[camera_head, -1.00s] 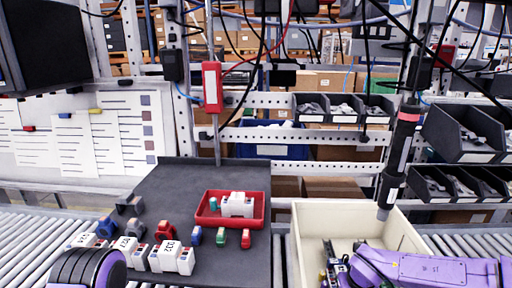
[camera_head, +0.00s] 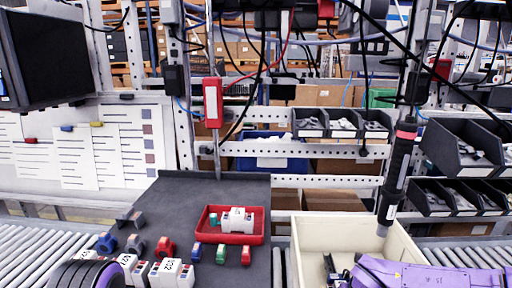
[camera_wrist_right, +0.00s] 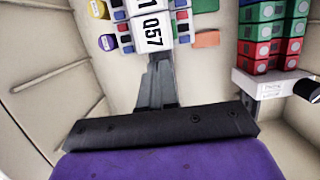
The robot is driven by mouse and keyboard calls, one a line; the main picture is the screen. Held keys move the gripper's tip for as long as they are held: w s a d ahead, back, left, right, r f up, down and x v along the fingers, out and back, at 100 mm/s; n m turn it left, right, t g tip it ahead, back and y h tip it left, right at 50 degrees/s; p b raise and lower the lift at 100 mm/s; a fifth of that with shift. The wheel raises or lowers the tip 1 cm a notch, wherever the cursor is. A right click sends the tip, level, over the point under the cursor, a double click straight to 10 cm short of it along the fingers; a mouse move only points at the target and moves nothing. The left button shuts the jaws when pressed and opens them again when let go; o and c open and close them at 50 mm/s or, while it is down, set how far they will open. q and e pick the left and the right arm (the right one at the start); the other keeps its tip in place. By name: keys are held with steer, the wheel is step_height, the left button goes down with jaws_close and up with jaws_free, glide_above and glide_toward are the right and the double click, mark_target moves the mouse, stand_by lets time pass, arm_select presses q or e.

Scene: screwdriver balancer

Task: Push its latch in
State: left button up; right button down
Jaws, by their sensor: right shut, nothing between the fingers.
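A white module labelled Q57 (camera_wrist_right: 152,30) shows at the top of the right wrist view, among small coloured parts inside the cream bin (camera_head: 350,228). I cannot make out which part of it is a latch. My right gripper (camera_wrist_right: 158,62) is shut and empty, its fingertips at the near edge of the module. I cannot tell whether they touch it. In the head view the right gripper (camera_head: 335,272) reaches low into the bin from the right. My left gripper's fingers are not in view; only a rounded black and purple part of my left arm shows at the lower left.
Stacked green and red blocks (camera_wrist_right: 272,35) stand beside the bin wall. A dark mat (camera_head: 180,200) holds a red tray (camera_head: 230,238) and several small parts. A red-handled tool (camera_head: 212,102) and a black screwdriver (camera_head: 399,165) hang above.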

steer(key=w+p+v, duration=0.2)
steer(key=p+v, duration=0.7)
steer(key=v, duration=0.2)
steer(key=shift+r+p, duration=0.3)
steer(key=shift+r, duration=0.35)
